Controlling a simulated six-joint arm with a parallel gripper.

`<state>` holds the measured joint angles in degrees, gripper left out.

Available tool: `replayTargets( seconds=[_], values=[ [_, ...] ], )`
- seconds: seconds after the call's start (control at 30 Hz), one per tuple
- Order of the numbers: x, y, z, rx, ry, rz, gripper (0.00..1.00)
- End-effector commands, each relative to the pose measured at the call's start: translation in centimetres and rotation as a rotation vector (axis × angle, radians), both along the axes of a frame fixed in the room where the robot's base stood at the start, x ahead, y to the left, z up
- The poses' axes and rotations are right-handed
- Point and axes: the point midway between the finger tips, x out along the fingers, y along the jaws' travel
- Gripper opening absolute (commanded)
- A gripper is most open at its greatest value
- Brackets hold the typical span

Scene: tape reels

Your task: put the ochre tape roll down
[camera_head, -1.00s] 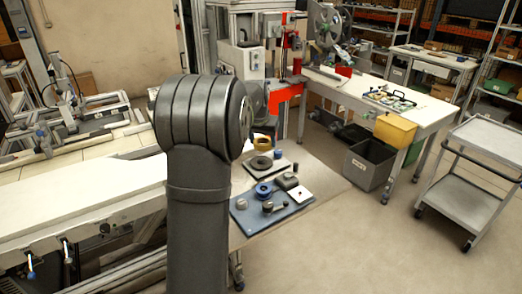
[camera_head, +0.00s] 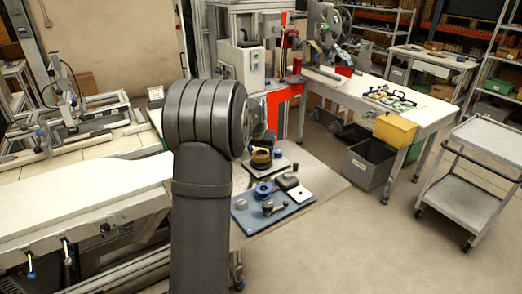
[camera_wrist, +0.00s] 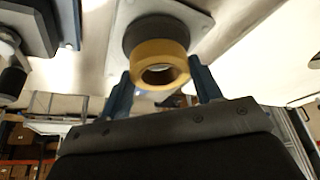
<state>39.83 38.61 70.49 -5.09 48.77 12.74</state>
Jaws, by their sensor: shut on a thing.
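The ochre tape roll (camera_head: 261,157) is a short ring, directly over the black round disc on a light plate (camera_head: 281,172) on the table. In the wrist view the roll (camera_wrist: 158,52) sits between the two blue-grey fingers of my gripper (camera_wrist: 163,80), which is shut on it. The dark disc (camera_wrist: 143,32) shows right behind the roll there. I cannot tell whether the roll touches the disc or hangs just above it. In the head view my arm hides most of the gripper.
A blue board (camera_head: 243,219) in front carries a blue tape roll (camera_head: 263,189) and small dark and grey parts. A white-topped block (camera_head: 299,194) stands at its right. Right of the plate, the tabletop (camera_head: 322,180) is clear. A red-and-grey machine (camera_head: 251,62) stands behind.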

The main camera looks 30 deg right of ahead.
Motion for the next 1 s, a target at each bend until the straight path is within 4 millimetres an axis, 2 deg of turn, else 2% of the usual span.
replayTargets(
  seconds=[0.2,0.23,0.3,0.33,0.67,0.77,1.0],
  values=[
    [0.0,0.0,-0.4,0.0,0.0,0.0,0.36],
    [0.0,0.0,-0.4,0.0,0.0,0.0,0.64],
    [0.0,0.0,-0.4,0.0,0.0,0.0,0.78],
    [0.0,0.0,-0.4,0.0,0.0,0.0,0.8],
    [0.0,0.0,0.0,-0.001,-0.001,0.0,0.8],
    [0.0,0.0,1.1,-0.002,-0.001,0.0,0.8],
    [-1.3,1.6,5.9,-0.002,-0.003,0.0,0.8]
  ],
)
